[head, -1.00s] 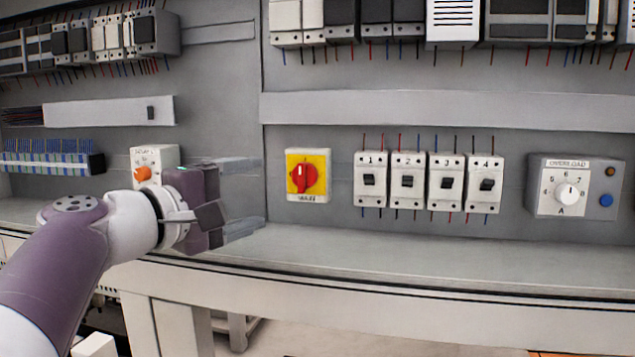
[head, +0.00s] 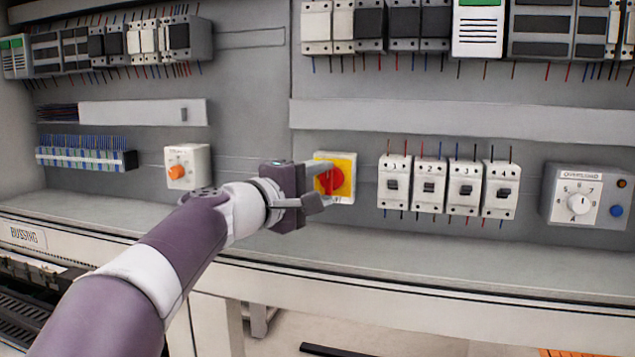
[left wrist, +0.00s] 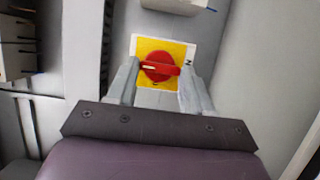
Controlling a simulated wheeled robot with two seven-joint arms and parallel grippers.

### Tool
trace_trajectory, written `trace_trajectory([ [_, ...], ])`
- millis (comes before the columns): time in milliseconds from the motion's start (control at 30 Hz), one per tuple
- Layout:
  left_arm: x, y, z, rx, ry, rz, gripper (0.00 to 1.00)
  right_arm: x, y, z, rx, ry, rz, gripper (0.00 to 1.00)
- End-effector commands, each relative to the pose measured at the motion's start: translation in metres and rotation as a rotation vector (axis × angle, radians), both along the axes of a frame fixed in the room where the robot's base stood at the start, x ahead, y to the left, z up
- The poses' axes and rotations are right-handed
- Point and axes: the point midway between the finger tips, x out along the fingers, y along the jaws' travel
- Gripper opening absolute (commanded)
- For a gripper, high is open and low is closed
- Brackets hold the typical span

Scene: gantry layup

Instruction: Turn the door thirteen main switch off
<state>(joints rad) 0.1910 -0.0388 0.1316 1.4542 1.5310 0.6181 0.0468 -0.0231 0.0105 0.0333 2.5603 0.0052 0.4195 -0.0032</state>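The main switch is a red rotary knob (head: 331,180) on a yellow square plate with a white border, set on the grey back panel. Its lower label is partly hidden and too small to read. My left gripper (head: 327,184) is in front of the knob, fingers spread and pointing at the panel. In the left wrist view, the red knob (left wrist: 160,67) shows between the two open fingers (left wrist: 160,72), its handle bar lying roughly across from finger to finger. I cannot tell whether the fingertips touch it. My right gripper is not in view.
Several numbered breakers (head: 447,186) stand right of the switch, then an overload dial box (head: 586,196). An orange-knob box (head: 187,166) and terminal blocks (head: 85,158) are at left. A bare grey ledge (head: 430,252) runs below.

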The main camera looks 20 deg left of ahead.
Motion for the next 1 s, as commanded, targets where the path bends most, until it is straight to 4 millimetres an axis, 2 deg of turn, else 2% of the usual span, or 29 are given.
trace_trajectory([
  [33, 0.0, 0.0, 0.002, -0.001, -0.004, 0.0, 0.28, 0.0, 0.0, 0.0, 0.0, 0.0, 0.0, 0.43],
  [67, 0.0, 0.0, 0.002, -0.001, -0.004, 0.0, 0.21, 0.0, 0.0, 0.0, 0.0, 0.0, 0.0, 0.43],
  [267, -0.001, 0.0, 0.002, -0.004, -0.006, 0.0, 0.21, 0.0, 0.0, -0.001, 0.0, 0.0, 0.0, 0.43],
  [467, -0.001, 0.0, -0.001, -0.045, -0.006, 0.0, 0.21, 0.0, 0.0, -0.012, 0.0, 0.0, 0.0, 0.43],
  [667, -0.001, 0.0, -0.005, -0.162, -0.006, -0.001, 0.21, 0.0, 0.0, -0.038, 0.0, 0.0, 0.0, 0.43],
  [1000, -0.002, -0.001, -0.006, -0.474, 0.002, -0.003, 0.2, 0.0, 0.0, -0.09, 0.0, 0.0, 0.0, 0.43],
])
